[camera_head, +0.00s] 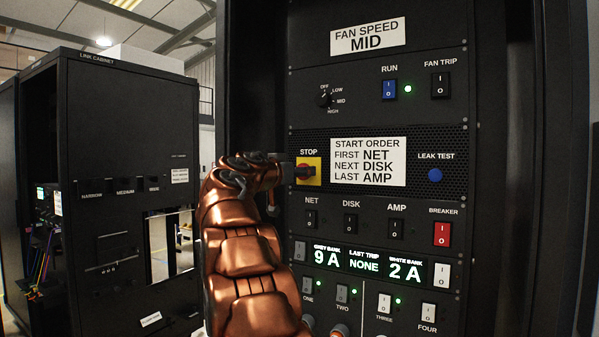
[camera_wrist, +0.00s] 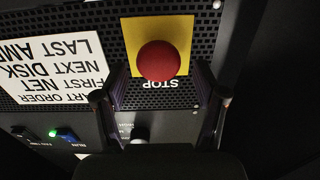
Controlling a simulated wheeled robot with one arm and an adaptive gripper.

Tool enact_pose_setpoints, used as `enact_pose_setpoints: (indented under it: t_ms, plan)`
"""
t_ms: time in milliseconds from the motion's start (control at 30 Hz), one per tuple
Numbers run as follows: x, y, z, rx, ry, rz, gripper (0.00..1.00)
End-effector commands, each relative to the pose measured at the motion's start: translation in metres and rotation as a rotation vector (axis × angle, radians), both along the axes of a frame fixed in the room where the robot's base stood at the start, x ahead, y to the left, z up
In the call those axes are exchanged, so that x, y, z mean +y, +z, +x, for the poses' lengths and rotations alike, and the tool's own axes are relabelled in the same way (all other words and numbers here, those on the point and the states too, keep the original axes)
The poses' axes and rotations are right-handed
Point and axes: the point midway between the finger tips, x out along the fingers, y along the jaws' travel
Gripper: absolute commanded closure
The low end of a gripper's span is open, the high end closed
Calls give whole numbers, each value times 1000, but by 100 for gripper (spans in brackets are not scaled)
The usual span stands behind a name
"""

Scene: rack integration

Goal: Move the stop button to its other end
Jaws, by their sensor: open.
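The stop button is a round red mushroom head (camera_head: 303,172) on a yellow square plate (camera_head: 316,163), under the label STOP on the dark rack panel. In the wrist view, which is upside down, the red head (camera_wrist: 158,60) shows whole in front of the yellow plate (camera_wrist: 185,27). My gripper (camera_wrist: 163,95) is open, with one finger to each side of the button and nothing held. In the head view my gripper (camera_head: 283,172) is at the button's left edge, partly hidden by my copper arm. Contact between fingers and button cannot be told.
A white START ORDER label (camera_head: 368,161) is right of the button. The NET switch (camera_head: 311,219), DISK switch (camera_head: 350,224), AMP switch (camera_head: 396,228) and red breaker (camera_head: 442,234) sit below. A blue LEAK TEST button (camera_head: 435,175) is farther right. The link cabinet (camera_head: 120,110) stands left.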

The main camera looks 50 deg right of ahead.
Motion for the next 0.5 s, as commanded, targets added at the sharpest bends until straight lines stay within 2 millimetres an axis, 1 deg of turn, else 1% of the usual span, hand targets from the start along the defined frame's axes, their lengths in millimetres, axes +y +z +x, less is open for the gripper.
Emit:
enact_pose_setpoints:
  t_ms: [267,500]
  plan:
    - [37,1,-6,2,0,-3,29]
    - [74,2,-11,1,-2,-3,29]
